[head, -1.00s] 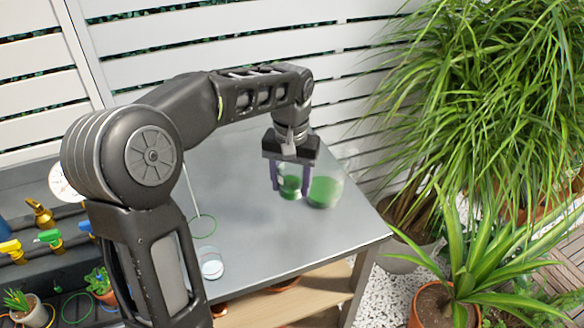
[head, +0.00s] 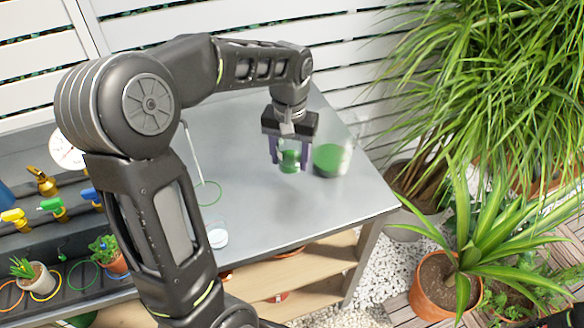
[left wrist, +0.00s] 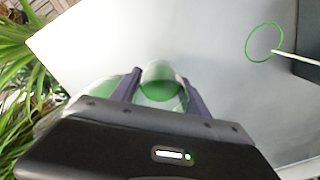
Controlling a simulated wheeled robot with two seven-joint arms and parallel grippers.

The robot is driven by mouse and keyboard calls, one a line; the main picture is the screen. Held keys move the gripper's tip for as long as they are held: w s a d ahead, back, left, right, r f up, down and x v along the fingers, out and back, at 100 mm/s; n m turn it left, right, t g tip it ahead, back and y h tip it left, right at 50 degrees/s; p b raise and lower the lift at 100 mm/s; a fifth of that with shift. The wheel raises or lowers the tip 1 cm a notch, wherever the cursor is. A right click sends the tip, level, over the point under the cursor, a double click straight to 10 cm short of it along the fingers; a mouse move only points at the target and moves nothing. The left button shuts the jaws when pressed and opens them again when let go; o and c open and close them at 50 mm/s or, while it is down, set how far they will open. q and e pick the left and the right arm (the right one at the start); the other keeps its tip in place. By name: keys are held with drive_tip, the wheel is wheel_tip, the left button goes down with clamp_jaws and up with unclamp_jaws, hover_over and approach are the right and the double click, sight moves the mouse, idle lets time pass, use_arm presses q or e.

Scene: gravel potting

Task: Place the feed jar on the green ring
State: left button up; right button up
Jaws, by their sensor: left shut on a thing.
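The feed jar (head: 289,160), a small clear jar with green contents, is between the fingers of my left gripper (head: 289,158). The gripper is shut on it and points down over the grey table. In the left wrist view the jar (left wrist: 160,82) sits between the two fingers (left wrist: 160,92). The thin green ring (head: 219,199) lies flat on the table, left of the jar and apart from it. The ring also shows in the left wrist view (left wrist: 249,54). I cannot tell whether the jar's base touches the table. My right gripper is not in view.
A larger clear vessel with green contents (head: 331,160) stands close right of the jar. A thin pale rod (head: 192,152) rises near the ring. The table between jar and ring is clear.

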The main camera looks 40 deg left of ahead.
sight(290, 183)
use_arm(q)
drive_tip(key=shift+f, duration=1)
drive_tip(key=shift+f, duration=1.9)
drive_tip(key=shift+f, duration=0.15)
drive_tip(key=o, duration=1.6)
wheel_tip(290, 183, up, 12)
drive_tip(key=shift+r, duration=0.2)
